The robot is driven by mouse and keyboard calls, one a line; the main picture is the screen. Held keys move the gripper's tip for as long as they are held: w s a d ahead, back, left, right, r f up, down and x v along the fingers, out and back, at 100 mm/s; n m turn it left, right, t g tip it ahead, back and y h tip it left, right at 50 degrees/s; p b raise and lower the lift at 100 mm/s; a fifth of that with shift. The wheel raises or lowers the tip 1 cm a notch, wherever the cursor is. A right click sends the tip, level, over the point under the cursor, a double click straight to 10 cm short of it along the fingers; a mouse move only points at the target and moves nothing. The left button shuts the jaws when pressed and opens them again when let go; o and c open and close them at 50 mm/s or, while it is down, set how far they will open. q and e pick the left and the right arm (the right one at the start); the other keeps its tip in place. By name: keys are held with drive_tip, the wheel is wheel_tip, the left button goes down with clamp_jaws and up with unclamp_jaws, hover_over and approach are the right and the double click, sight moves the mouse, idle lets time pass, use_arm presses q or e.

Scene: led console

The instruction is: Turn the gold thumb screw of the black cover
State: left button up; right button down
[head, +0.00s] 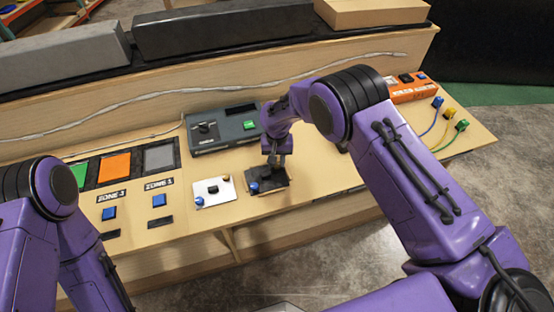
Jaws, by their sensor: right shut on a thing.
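The black cover (266,184) lies on the wooden console, near its front edge, right of a white plate. A blue knob (254,188) shows at its left front. My right gripper (274,166) reaches down over the back part of the cover. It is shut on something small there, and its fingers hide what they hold. The gold thumb screw is not visible and may be behind the fingers. My left arm comes in at the lower left, and its gripper is not in view.
A white plate (213,192) with knobs sits just left of the cover. A dark grey box (222,128) with a green button stands behind. An orange box (407,88) and coloured plugs (449,126) are at the right. Blue buttons (159,200) are at the left.

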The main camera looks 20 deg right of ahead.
sight(277, 164)
drive_tip(key=shift+w+r, duration=0.2)
drive_tip(key=shift+r, duration=0.05)
drive_tip(key=c, duration=1.1)
unclamp_jaws()
drive_tip(key=shift+c, duration=0.2)
drive_tip(key=shift+o, duration=1.3)
drive_tip(key=shift+s, duration=0.2)
drive_tip(key=shift+w+r, duration=0.1)
drive_tip(key=shift+r, duration=0.2)
wheel_tip(277, 164, up, 10)
drive_tip(key=b, duration=0.2)
drive_tip(key=shift+f, duration=0.1)
